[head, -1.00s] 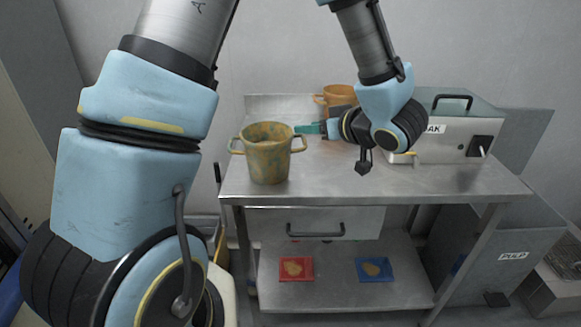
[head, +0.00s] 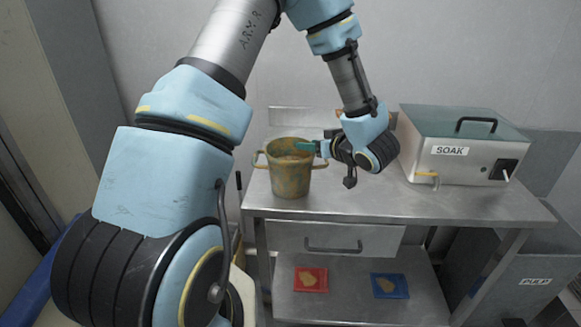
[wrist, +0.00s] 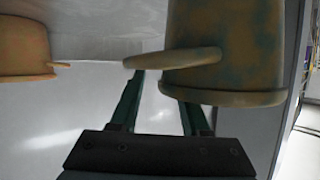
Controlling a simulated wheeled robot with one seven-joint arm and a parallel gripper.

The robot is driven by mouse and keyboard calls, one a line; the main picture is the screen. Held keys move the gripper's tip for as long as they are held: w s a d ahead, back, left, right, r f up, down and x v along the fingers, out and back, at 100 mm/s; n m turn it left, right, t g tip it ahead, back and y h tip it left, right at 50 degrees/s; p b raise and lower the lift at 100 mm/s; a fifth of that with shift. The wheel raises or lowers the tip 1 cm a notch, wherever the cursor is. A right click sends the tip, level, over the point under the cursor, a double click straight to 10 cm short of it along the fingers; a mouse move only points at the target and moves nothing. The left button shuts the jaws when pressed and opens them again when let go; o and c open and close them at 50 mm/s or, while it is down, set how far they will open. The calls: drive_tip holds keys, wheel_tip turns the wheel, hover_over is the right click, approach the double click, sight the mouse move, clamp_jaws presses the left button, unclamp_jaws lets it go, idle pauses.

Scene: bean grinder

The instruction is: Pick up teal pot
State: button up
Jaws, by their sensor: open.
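The teal pot (head: 290,172) is mottled teal and ochre, with two loop handles. It stands upright on the left of the steel table in the head view. It also shows at the top right of the wrist view (wrist: 228,45). My gripper (head: 305,147) is open, its teal fingers at the pot's upper right side near the rim. In the wrist view the gripper (wrist: 162,88) has one pot handle (wrist: 165,60) crossing just ahead of its fingertips. I cannot tell whether the handle is between the fingers or whether they touch it.
An orange pot (wrist: 24,45) stands close by, mostly hidden behind my arm in the head view. A box marked SOAK (head: 455,160) stands on the table's right. A red tray (head: 311,280) and a blue tray (head: 390,286) lie on the lower shelf. The table front (head: 400,206) is clear.

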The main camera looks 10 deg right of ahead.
clamp_jaws()
idle(0.3)
drive_tip(key=shift+f, duration=0.1)
idle(1.0)
